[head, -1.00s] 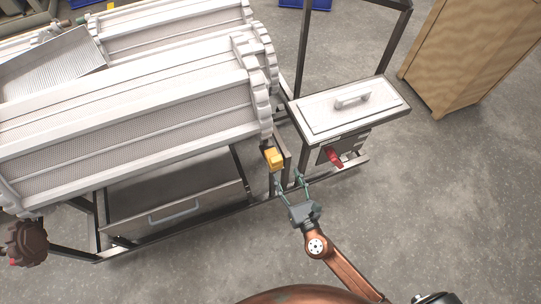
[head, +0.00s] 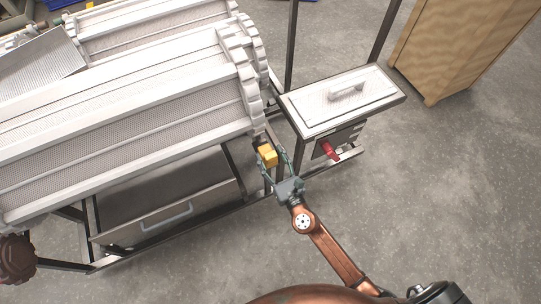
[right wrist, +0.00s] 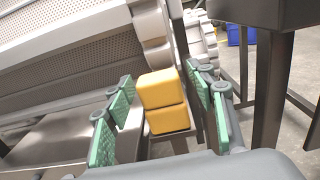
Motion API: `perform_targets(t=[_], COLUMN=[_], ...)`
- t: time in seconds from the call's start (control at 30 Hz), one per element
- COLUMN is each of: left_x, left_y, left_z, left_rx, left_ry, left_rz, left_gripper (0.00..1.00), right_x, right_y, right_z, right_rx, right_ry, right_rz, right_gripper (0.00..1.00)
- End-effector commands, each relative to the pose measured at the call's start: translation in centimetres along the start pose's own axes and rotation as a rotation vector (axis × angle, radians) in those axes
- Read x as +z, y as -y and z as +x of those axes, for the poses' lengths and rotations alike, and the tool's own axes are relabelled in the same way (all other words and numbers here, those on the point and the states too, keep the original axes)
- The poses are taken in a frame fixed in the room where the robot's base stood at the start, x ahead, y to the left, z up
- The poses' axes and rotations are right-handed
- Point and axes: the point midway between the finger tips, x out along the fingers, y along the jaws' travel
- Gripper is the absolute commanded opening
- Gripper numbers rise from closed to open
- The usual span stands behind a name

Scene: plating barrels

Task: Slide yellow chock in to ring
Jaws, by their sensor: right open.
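The yellow chock (head: 267,155) is a rounded block with a groove across its middle. It sits on a narrow ledge of the frame, just below the barrel's white toothed ring (head: 250,92). The chock also shows in the right wrist view (right wrist: 162,102), with the ring (right wrist: 150,35) behind and above it. The chock is outside the ring's teeth. My right gripper (head: 274,164) is open, its green-padded fingers on either side of the chock. In the right wrist view, gaps show between the pads and the chock. My left gripper is not in view.
A lidded metal box (head: 340,100) with a red handle (head: 330,150) stands right of the chock. A drawer (head: 165,212) lies under the barrel (head: 130,120). A dark brown knob (head: 15,260) is at the lower left. Open floor lies in front and right.

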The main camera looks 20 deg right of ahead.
Motion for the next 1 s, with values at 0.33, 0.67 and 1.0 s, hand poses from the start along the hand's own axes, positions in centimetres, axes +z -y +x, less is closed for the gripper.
perform_targets(t=[0.33, 0.67, 1.0], left_x=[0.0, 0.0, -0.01], left_y=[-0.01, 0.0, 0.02], left_z=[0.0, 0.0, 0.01], left_rx=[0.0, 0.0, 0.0], left_ry=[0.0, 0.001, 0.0], left_rz=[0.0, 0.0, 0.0], left_gripper=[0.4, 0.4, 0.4], right_x=[-0.03, -0.05, -0.06], right_y=[0.0, 0.03, 0.06], right_z=[-0.04, -0.05, -0.05], right_rx=[0.0, -0.001, -0.001], right_ry=[-0.001, -0.001, -0.001], right_rz=[0.0, 0.0, 0.0], right_gripper=[0.33, 0.1, 0.0])
